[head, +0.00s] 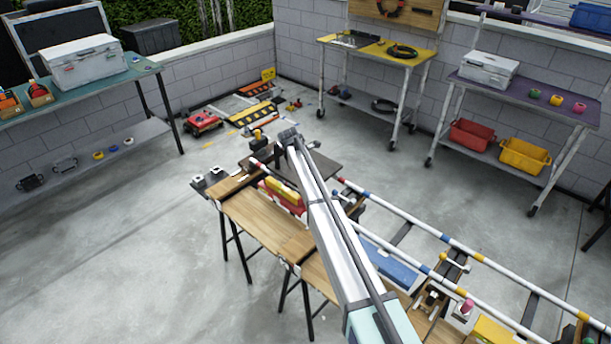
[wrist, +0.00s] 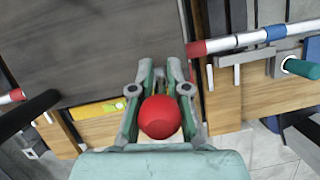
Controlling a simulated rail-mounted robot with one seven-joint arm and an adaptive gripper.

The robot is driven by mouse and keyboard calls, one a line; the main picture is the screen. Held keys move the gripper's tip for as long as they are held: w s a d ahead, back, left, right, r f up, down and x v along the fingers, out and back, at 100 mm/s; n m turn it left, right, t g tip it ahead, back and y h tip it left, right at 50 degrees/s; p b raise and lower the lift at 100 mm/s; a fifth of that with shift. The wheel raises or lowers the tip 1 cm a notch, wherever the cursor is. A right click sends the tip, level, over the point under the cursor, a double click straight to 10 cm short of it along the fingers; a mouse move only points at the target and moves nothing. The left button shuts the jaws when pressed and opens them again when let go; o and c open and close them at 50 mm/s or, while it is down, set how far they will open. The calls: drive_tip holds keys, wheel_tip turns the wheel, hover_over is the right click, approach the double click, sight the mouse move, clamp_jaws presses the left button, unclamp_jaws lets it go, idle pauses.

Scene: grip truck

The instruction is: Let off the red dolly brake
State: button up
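A round red knob (wrist: 160,116) shows in the wrist view, low in the middle. My gripper (wrist: 160,70) has its two green fingers close together on both sides of it. They appear shut on the knob, which hides their inner faces. The knob's stem and base are hidden beneath it, so the brake's setting cannot be told. In the wrist view, a dark flat board (wrist: 90,50) lies just beyond and left of the fingers. In the head view, my own arm hides the gripper and the knob; the same board (head: 325,163) shows behind the arm.
A white rail with a red band (wrist: 197,47) runs just right of the fingers. A wooden bench (head: 250,212) on trestles stands under the arm. Yellow and red blocks (head: 288,192) sit close by. Open concrete floor (head: 120,260) lies to the left.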

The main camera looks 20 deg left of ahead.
drive_tip(key=shift+o, duration=0.9)
drive_tip(key=shift+r, duration=0.15)
drive_tip(key=v, duration=1.1)
drive_tip(key=shift+s+r, duration=0.2)
drive_tip(key=shift+r, duration=0.15)
